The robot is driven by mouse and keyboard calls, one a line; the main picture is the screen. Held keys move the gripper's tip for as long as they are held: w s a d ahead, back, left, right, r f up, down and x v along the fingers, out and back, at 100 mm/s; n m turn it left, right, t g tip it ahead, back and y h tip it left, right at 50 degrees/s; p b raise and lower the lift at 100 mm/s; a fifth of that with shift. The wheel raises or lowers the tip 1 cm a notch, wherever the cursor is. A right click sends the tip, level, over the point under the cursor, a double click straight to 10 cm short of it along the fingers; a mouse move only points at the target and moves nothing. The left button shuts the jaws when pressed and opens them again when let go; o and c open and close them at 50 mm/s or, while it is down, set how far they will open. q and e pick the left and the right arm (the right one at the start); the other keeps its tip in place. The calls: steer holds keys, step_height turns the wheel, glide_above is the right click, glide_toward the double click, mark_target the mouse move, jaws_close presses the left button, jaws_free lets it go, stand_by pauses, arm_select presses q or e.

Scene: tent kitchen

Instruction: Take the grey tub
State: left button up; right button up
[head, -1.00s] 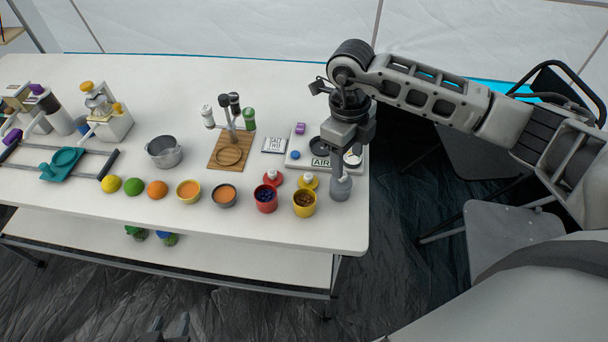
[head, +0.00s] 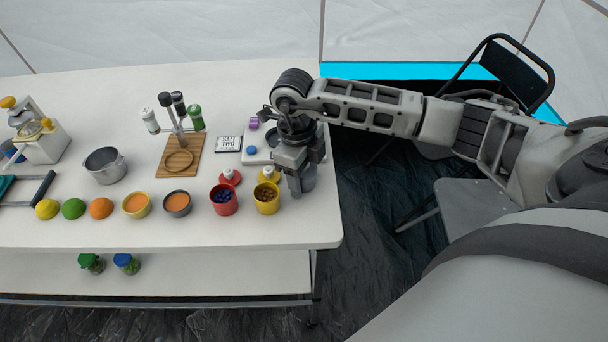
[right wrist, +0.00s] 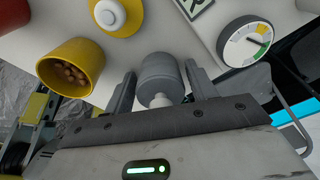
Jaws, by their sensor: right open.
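The grey tub (head: 309,180) stands at the right front corner of the white table, partly hidden by my right gripper (head: 295,184). In the right wrist view the grey tub (right wrist: 158,72) is a smooth grey cylinder with a pale knob towards me. My right gripper (right wrist: 161,84) is open, with one finger on each side of the tub. A small gap shows beside each finger. My left gripper is not in view.
A yellow tub (head: 267,208) of brown bits and a red tub (head: 223,207) stand close left of the grey tub. Their lids lie behind them. A round dial (right wrist: 246,41) is near the gripper. The table's right edge is close.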

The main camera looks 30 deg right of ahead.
steer(key=shift+c, duration=0.3)
steer(key=c, duration=0.5)
steer(key=shift+r+p, duration=0.3)
steer(key=shift+r, duration=0.05)
step_height(320, 180, up, 3)
steer(key=shift+f+p, duration=0.15)
steer(key=shift+p, duration=0.85)
steer(key=shift+r, duration=0.4)
step_height(320, 180, up, 4)
steer(key=p, duration=0.3)
steer(key=shift+r+p, duration=0.45)
steer(key=shift+p, duration=0.05)
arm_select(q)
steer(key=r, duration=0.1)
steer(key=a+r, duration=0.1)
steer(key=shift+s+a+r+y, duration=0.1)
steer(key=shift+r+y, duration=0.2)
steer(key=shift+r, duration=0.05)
